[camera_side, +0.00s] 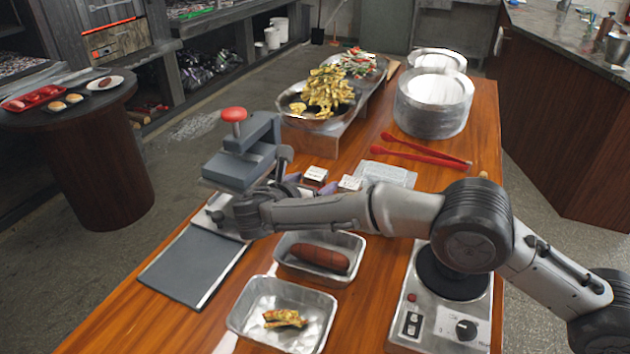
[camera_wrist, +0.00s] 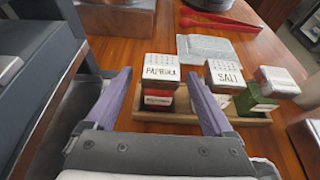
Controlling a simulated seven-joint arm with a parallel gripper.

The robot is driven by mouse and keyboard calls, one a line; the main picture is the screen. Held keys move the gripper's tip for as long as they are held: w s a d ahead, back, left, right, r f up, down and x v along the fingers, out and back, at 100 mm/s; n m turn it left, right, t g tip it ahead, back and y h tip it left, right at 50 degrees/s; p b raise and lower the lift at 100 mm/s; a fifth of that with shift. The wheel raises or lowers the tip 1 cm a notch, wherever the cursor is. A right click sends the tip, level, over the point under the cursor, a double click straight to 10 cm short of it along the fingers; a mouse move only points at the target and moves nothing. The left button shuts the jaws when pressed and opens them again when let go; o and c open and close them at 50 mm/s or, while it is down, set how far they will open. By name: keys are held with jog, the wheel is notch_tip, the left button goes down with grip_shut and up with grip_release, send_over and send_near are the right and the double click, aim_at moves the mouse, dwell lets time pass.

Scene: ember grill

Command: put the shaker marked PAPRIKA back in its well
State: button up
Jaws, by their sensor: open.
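The shaker marked PAPRIKA (camera_wrist: 162,70) has a white dotted cap and a reddish body. It stands upright at the left part of the wooden rack (camera_wrist: 192,119) in the wrist view; I cannot tell whether its base sits in a well. My gripper (camera_wrist: 160,92) is open, with one purple finger on each side of the PAPRIKA shaker, apparently not closed on it. The shaker marked SALT (camera_wrist: 226,75) stands just right of the right finger. In the side view two white caps show beyond my wrist, the left one (camera_side: 315,173) near my fingers.
A third shaker (camera_wrist: 277,80) with a white cap stands right of SALT, near a green body (camera_wrist: 253,100). A grey patterned slab (camera_wrist: 205,48) and red tongs (camera_wrist: 220,22) lie behind. A grey press (camera_side: 240,160) stands close left. A foil tray with a sausage (camera_side: 319,258) lies in front.

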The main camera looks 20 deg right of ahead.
jog(key=v, duration=1.2)
jog(key=shift+s+a, duration=0.1)
jog(key=shift+s, duration=0.05)
jog(key=w+d+r+m+g, duration=0.2)
jog(key=w+d+r+m, duration=0.15)
jog(key=d+r, duration=1)
jog(key=s+d+r+m+g+y, duration=0.1)
jog(key=s+d+r+m, duration=0.3)
jog(key=d, duration=0.6)
jog(key=s+d+r+m+g, duration=0.15)
jog(key=s+d+r, duration=0.35)
jog(key=d, duration=0.5)
jog(key=s+d+f+m+y, duration=0.2)
jog(key=s+d+m, duration=0.15)
jog(key=s, duration=0.45)
jog(key=s+d+f+m+y, duration=0.1)
jog(key=s+d+m, duration=0.3)
jog(key=s, duration=0.5)
jog(key=s+a+f+m+y, duration=0.2)
jog(key=s+f+m, duration=0.3)
jog(key=f, duration=0.2)
jog(key=s+a+f+m+y, duration=0.3)
jog(key=s+f+m, duration=0.2)
jog(key=s+f, duration=0.1)
jog(key=shift+s+f+t, duration=0.2)
jog(key=shift+f+t, duration=0.15)
jog(key=shift+f, duration=0.55)
